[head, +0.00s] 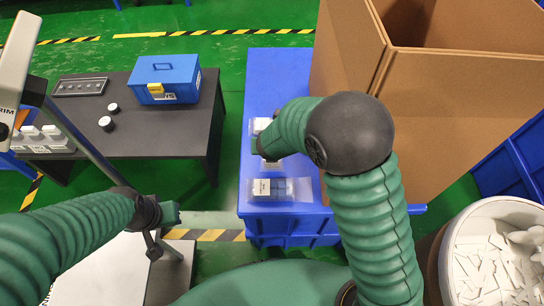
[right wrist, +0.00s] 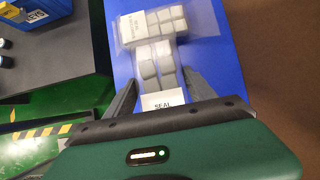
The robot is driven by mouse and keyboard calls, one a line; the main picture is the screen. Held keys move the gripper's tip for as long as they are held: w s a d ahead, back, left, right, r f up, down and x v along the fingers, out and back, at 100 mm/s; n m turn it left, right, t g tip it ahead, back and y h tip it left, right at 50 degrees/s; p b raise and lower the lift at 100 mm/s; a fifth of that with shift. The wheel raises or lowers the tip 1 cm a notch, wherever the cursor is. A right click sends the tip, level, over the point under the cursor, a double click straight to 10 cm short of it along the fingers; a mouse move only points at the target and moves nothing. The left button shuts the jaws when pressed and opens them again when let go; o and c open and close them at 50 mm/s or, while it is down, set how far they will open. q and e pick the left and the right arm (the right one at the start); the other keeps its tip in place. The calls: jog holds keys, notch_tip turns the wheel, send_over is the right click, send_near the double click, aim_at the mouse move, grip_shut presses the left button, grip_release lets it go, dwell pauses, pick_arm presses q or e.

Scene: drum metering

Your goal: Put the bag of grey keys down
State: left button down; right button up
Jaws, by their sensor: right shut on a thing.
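My right gripper (right wrist: 161,80) is shut on a clear bag of grey keys (right wrist: 152,62) with a white SEAL label. The bag is over the blue surface (right wrist: 215,75); I cannot tell whether it touches it. A second bag of grey keys (right wrist: 150,24) lies just beyond, close to the held one. In the head view my right arm hides most of the right gripper, and part of the held bag (head: 270,164) shows below it. A bag of blue keys (head: 280,189) lies nearer on the blue surface. My left gripper (head: 160,232) is at lower left, its fingers unclear.
A large open cardboard box (head: 345,60) stands right of the bags. A dark table (head: 185,130) at left holds a blue KEYS toolbox (head: 163,78). A white tub of pale pieces (head: 490,215) stands at lower right. Bare blue surface shows above the bags.

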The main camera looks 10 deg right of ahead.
notch_tip(320, 180, down, 5)
jog(key=b, duration=0.3)
jog(key=shift+w+d+r, duration=0.1)
jog(key=shift+w, duration=0.05)
jog(key=shift+d+r, duration=0.1)
jog(key=shift+r, duration=0.1)
jog(key=o, duration=1.3)
jog(key=shift+f, duration=0.1)
jog(key=o, duration=0.4)
jog(key=shift+o, duration=0.2)
